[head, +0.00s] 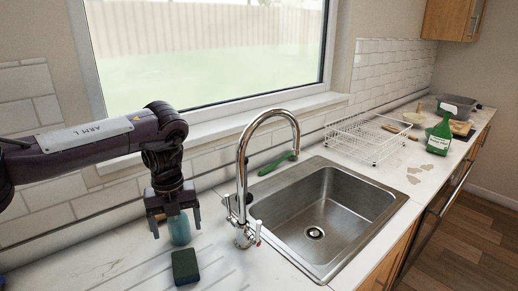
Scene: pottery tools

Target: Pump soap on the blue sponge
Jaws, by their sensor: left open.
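A small dark green-blue sponge (186,267) lies on the white ribbed counter left of the sink. A teal bottle (180,229), which looks like the soap dispenser, stands just behind it. My left gripper (175,226) points down over the bottle, open, with a finger on each side of its upper part. The gripper hides the bottle's top, so I cannot tell whether it touches the pump. My right gripper is out of view.
A tall chrome faucet (243,172) rises close to the right of my left gripper, beside the steel sink (352,207). A green brush (276,164) lies behind the sink. A wire rack (367,138) and a green bottle (440,133) stand farther right.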

